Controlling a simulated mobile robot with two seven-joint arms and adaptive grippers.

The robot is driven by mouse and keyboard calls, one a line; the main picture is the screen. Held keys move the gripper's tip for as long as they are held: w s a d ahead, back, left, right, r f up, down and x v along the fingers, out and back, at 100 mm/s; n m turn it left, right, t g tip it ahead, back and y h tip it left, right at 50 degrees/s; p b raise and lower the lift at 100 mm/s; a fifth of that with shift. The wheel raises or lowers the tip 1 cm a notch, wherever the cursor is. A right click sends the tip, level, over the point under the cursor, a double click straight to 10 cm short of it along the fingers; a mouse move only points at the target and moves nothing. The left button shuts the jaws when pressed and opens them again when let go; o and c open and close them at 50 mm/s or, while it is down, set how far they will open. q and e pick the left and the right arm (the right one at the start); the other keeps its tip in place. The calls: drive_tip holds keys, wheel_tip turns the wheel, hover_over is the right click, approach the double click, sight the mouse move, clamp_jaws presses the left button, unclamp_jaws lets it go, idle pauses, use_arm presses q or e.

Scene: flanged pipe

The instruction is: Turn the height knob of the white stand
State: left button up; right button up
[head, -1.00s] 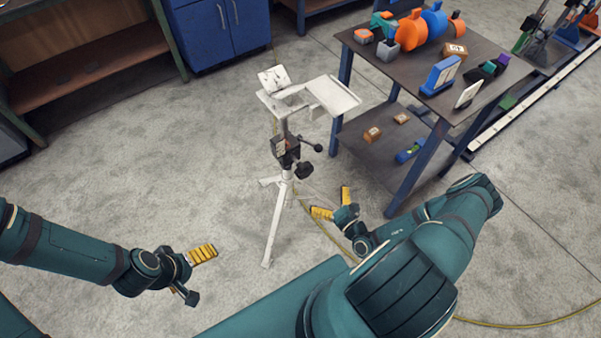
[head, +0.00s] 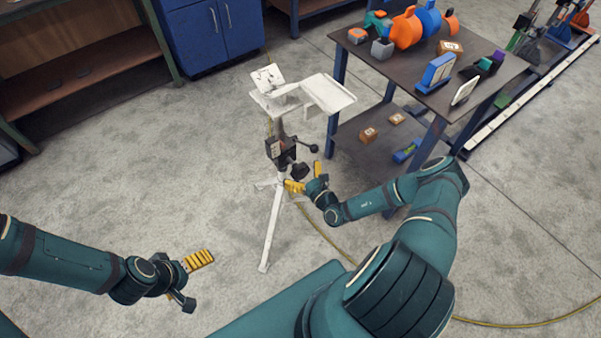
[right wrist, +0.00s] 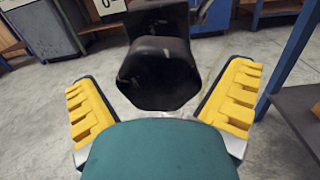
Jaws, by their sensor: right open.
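The white stand (head: 273,205) stands on the floor at mid-picture, with a white tray top. A black clamp block (head: 280,150) sits on its post. The black knob (head: 299,171) sticks out low on the right of the post. It also shows large in the right wrist view (right wrist: 158,75), centred between the yellow finger pads. My right gripper (head: 306,179) is open at the knob, with a pad to either side; contact cannot be told. My left gripper (head: 190,280) is low at the left, away from the stand; its opening is unclear.
A black lever with a ball end (head: 313,148) sticks out above the knob. A dark table (head: 375,70) with blue legs stands close on the right, bearing several objects. A yellow cable (head: 325,237) lies on the floor. Floor left of the stand is clear.

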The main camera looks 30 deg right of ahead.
drive_tip(key=c, duration=1.1)
drive_tip(key=shift+m, duration=0.4)
drive_tip(key=shift+c, duration=0.2)
drive_tip(key=m+p, duration=0.1)
drive_tip(key=m, duration=0.2)
drive_tip(key=shift+m, duration=0.4)
drive_tip(key=m, duration=0.5)
drive_tip(key=shift+a, duration=0.1)
drive_tip(key=m, duration=0.6)
drive_tip(key=m+b, duration=0.1)
drive_tip(key=m, duration=0.4)
drive_tip(key=shift+r, duration=0.15)
drive_tip(key=shift+m, duration=0.4)
drive_tip(key=shift+a, duration=0.1)
